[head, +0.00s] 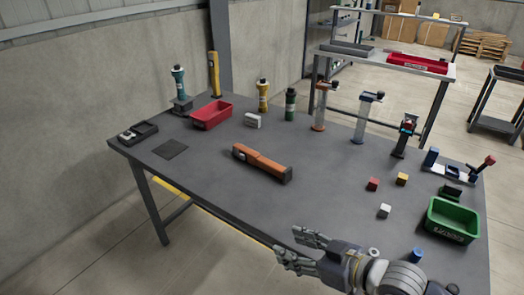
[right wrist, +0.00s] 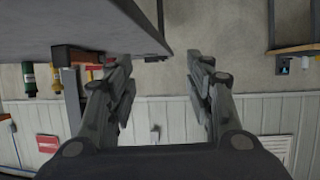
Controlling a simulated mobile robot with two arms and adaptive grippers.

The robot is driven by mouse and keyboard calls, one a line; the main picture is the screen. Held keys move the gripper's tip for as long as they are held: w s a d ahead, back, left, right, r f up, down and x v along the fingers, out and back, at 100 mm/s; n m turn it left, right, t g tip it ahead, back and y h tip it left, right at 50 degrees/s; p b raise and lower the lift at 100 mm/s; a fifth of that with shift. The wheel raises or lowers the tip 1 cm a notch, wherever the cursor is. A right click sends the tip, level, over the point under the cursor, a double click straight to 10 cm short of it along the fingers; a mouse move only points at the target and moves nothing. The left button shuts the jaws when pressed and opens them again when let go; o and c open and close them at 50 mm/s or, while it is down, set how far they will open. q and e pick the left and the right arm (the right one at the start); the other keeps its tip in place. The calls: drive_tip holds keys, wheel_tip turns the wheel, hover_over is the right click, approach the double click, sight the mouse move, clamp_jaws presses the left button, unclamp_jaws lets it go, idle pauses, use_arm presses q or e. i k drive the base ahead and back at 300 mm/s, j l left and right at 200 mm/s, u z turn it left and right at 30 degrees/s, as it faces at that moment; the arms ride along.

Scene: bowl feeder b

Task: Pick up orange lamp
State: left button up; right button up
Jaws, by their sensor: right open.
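The orange lamp (head: 262,163), a long orange body with dark ends, lies on its side near the middle of the grey table (head: 225,185). My right gripper (head: 287,241) is open and empty at the table's front edge. It is below and slightly right of the lamp in the head view, clearly apart from it. In the right wrist view the two fingers of my right gripper (right wrist: 160,62) are spread with nothing between them. A brownish-orange piece shows past the left finger there, but I cannot tell if it is the lamp. My left gripper is not in view.
A red bin (head: 212,115), a yellow bottle-like item (head: 263,96) and a dark green one (head: 290,104) stand behind the lamp. Small red (head: 373,184), yellow (head: 402,179) and white (head: 384,211) blocks and a green bin (head: 453,220) are at right. Table around the lamp is clear.

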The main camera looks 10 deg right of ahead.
sight(254, 158)
drive_tip(key=i+l, duration=0.25)
drive_tip(key=i, duration=0.2)
drive_tip(key=i+l, duration=0.25)
drive_tip(key=i, duration=0.25)
